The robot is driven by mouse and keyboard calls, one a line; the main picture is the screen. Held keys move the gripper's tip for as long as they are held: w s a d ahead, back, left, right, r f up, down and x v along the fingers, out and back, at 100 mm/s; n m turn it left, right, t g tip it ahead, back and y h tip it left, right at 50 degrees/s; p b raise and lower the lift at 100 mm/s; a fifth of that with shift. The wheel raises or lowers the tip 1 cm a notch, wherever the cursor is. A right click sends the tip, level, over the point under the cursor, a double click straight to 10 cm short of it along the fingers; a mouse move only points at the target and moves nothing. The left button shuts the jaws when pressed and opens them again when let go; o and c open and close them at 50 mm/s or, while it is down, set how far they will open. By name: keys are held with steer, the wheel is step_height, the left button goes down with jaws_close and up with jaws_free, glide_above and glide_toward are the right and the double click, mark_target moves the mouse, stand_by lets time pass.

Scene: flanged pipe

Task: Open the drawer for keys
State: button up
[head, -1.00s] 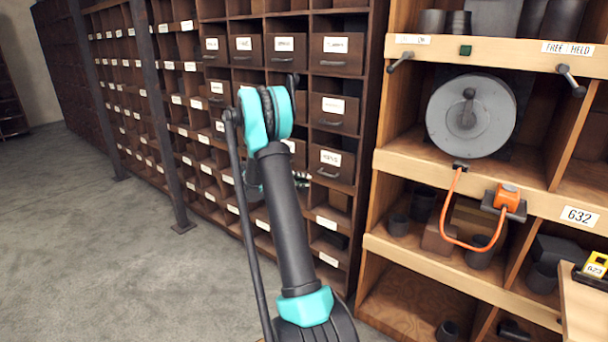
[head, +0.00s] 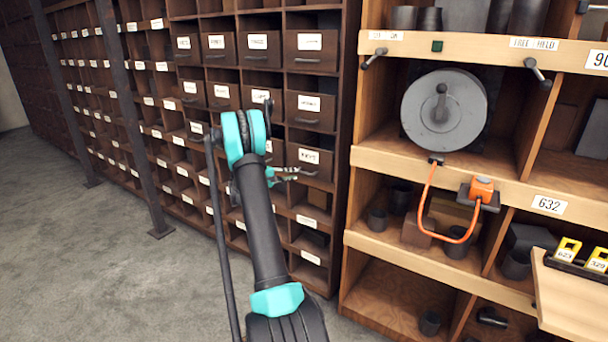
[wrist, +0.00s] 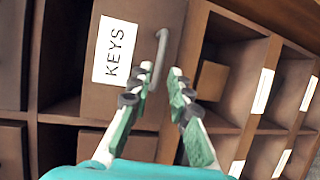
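The drawer labelled KEYS (wrist: 100,100) is a dark brown wooden drawer front with a white label and a grey bar handle (wrist: 160,60). In the head view this drawer (head: 322,172) is in the lower part of the cabinet's right column, and it looks closed. My gripper (wrist: 160,72) is open in front of it, its two green-and-grey fingers apart, with the handle showing between and beyond the tips. I cannot tell whether a finger touches the handle. In the head view my gripper (head: 296,174) is just left of and below the label.
Other labelled drawers (head: 310,59) sit above, and open cubbyholes (head: 313,239) lie below. A wooden shelf unit (head: 400,157) with a grey reel (head: 444,110) and an orange cable (head: 424,200) stands close on the right. Grey floor (head: 70,250) is clear on the left.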

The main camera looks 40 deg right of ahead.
steer(key=d, duration=0.2)
steer(key=d+f, duration=0.1)
steer(key=d, duration=0.4)
steer(key=shift+f, duration=0.15)
steer(key=shift+c, duration=0.3)
jaws_close()
